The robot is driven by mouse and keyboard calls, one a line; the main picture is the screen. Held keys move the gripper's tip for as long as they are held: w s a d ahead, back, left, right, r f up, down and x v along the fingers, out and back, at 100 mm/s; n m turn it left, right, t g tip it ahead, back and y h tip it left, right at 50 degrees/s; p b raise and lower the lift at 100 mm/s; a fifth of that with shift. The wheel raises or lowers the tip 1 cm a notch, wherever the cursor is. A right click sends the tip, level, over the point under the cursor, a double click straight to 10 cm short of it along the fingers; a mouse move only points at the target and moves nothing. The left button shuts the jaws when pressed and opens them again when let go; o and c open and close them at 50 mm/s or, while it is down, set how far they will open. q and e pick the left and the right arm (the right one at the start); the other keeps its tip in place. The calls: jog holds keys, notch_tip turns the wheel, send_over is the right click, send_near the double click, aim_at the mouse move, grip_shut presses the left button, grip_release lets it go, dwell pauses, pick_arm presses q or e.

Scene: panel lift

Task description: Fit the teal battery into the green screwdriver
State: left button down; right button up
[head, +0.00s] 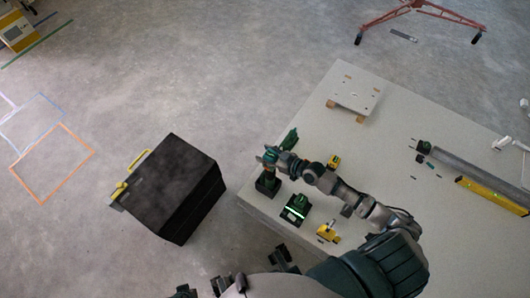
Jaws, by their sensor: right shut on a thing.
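My right gripper (270,156) is above the near left edge of the table, shut on what looks like the green screwdriver (267,172). The gripper hides most of the tool, and a dark block (267,186) shows directly below it. I cannot tell whether this block is part of the tool or stands apart. A dark unit with a bright green strip and a green top (296,209) stands on the table to the right of and nearer than the gripper. The green top may be the teal battery, but it is too small to be sure.
The pale table (375,135) also bears yellow tools (328,232), a white board on blocks (356,90), a grey tube (465,165) and a yellow level (492,195). A large black box (172,190) stands on the floor at left. The table's middle is mostly clear.

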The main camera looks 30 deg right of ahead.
jog(key=shift+w+d+r, duration=0.1)
jog(key=shift+w, duration=0.05)
dwell(0.5)
jog(key=o, duration=1.4)
jog(key=shift+c, duration=0.2)
